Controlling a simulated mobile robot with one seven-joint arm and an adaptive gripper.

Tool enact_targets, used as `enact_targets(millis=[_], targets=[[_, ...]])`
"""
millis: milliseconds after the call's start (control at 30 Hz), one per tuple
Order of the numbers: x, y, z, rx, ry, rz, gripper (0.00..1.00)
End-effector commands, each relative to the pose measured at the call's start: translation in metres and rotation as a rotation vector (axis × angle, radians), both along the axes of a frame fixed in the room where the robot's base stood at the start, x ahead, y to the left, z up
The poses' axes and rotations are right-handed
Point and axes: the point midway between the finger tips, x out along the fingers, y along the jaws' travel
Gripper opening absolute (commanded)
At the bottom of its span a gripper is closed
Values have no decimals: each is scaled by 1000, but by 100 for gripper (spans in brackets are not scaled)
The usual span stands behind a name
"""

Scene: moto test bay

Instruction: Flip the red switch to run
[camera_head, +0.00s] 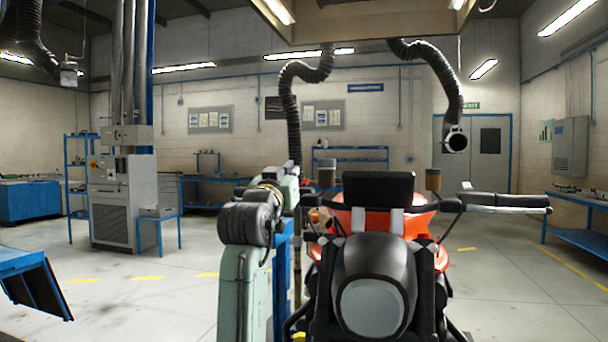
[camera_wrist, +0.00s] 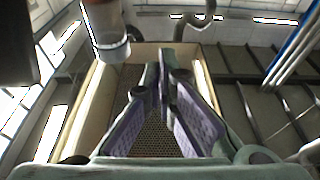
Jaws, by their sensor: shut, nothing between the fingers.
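The red switch cannot be made out in either view. The red motorcycle (camera_head: 437,262) stands ahead in the head view, with its right handlebar and dark grip (camera_head: 505,200) in the open. Its left handlebar area is mostly hidden behind my green-grey arm. In the wrist view my gripper (camera_wrist: 162,72) has its purple-padded fingers shut at the tips, with nothing between them. The fingers point toward a beige-framed overhead panel with mesh (camera_wrist: 155,105). My fingertips cannot be picked out clearly in the head view.
A black exhaust hose (camera_head: 291,110) hangs behind. Floor at right is open.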

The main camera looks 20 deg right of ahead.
Motion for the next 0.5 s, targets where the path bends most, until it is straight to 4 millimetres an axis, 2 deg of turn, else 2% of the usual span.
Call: enact_targets(millis=[333, 500], targets=[[3, 0, 1, 0, 0, 2, 0], [19, -11, 9, -1, 3, 1, 0]])
